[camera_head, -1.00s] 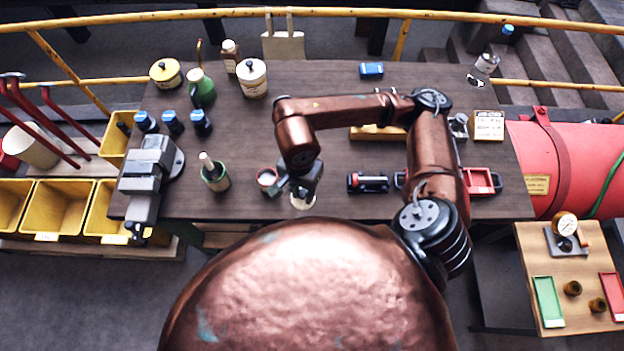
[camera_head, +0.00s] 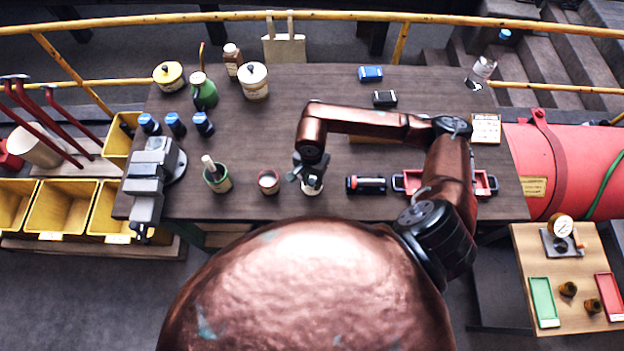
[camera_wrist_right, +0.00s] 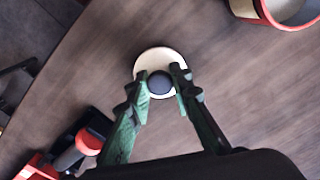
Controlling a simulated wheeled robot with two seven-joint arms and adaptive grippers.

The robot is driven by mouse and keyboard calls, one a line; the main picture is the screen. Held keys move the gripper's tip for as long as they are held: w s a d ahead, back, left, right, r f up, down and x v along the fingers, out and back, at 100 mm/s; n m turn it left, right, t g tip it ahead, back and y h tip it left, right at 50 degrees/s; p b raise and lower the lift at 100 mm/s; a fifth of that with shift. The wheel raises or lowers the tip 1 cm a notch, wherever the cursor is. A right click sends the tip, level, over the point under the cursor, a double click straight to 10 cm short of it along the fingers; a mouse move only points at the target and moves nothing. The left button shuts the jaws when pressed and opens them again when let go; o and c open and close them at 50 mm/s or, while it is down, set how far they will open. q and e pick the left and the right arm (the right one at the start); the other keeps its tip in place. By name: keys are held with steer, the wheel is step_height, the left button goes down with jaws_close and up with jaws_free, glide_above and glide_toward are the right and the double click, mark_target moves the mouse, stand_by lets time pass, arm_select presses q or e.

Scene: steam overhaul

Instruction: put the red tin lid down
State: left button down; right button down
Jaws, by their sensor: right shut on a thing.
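The red tin lid is a pale cream disc with a dark knob (camera_head: 312,190); in the wrist view its knob (camera_wrist_right: 160,84) is between my fingertips. My right gripper (camera_head: 311,178) is shut on the knob, over the front middle of the table; it also shows in the wrist view (camera_wrist_right: 160,86). I cannot tell whether the lid touches the tabletop. The open red-banded tin (camera_head: 268,181) stands just left of the lid, apart from it; part of it shows in the wrist view (camera_wrist_right: 279,8). My left gripper is not in view.
A black and red cylinder (camera_head: 366,185) lies to the right of the lid, with a red tray (camera_head: 484,184) beyond it. A green pot with a brush (camera_head: 216,178) stands left of the tin. The tabletop (camera_head: 250,140) behind the tin is clear.

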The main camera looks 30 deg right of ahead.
mark_target(311, 182)
steer(key=shift+f, duration=0.1)
steer(key=shift+f+b, duration=0.1)
steer(key=shift+b, duration=0.2)
steer(key=c, duration=1.7)
jaws_free()
steer(key=shift+c, duration=0.2)
steer(key=shift+w+r, duration=0.1)
steer(key=shift+r, duration=0.3)
step_height(311, 182, up, 12)
steer(key=b, duration=0.1)
steer(key=shift+f, duration=0.2)
steer(key=shift+a, duration=0.1)
